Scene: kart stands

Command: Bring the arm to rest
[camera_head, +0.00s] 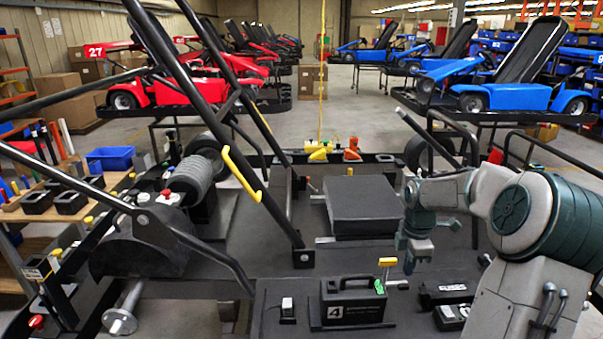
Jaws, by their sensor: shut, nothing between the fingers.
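My arm (465,190) reaches in from the right side of the view, bent, with its grey and green links over the right part of the black kart stand (245,255). My gripper (409,265) points down above the stand's deck, just right of a yellow-topped T-handle. The jaws are shut and hold nothing. The fingertips are small in this view, and I cannot tell their exact height above the deck.
A black box marked 4 (352,303) stands at the front, left of my gripper. Small black boxes (446,293) lie below and right of it. A raised black block (362,205) lies behind. Black bars (250,150) cross the left. Karts (500,85) stand beyond.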

